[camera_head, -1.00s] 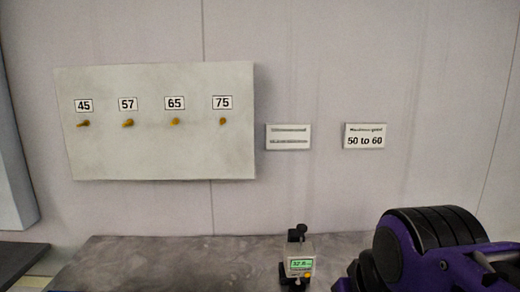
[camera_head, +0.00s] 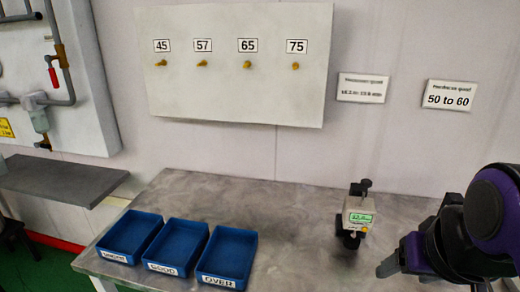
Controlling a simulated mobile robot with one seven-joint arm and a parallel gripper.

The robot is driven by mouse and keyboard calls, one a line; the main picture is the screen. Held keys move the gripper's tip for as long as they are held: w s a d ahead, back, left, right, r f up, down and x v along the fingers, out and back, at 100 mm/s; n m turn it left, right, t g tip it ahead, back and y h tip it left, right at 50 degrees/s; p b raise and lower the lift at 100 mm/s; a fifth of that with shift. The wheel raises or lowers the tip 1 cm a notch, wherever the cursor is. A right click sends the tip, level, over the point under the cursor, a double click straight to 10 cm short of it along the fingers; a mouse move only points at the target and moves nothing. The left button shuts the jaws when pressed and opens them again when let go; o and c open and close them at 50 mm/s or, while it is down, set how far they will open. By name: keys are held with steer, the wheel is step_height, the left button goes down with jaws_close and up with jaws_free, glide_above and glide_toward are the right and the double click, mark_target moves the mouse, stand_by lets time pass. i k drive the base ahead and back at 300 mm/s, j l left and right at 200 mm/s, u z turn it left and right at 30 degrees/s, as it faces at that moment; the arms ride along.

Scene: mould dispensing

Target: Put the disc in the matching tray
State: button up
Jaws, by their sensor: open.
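Three empty blue trays stand side by side at the table's front left: a left tray (camera_head: 112,240) with a blurred label, a middle tray (camera_head: 160,262) labelled GOOD and a right tray (camera_head: 217,277) labelled OVER. A small gauge (camera_head: 358,220) with a lit green display stands on the table right of them. Its reading begins with about 52; the last digit is unclear. I cannot make out the disc.
A sign (camera_head: 449,96) reads 50 to 60; another sign (camera_head: 362,88) is blurred. A wall board (camera_head: 235,95) has pegs marked 45, 57, 65 and 75. The grey table (camera_head: 285,225) is clear between trays and gauge. A dark shelf (camera_head: 60,180) and pipes are left.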

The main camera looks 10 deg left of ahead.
mark_target(350, 244)
steer(key=k+j+u, duration=0.15)
steer(key=u, duration=0.35)
steer(key=k+j+u, duration=0.25)
steer(key=u, duration=0.25)
steer(key=k+j+u, duration=0.15)
steer(key=j+u, duration=0.2)
steer(key=u, duration=0.15)
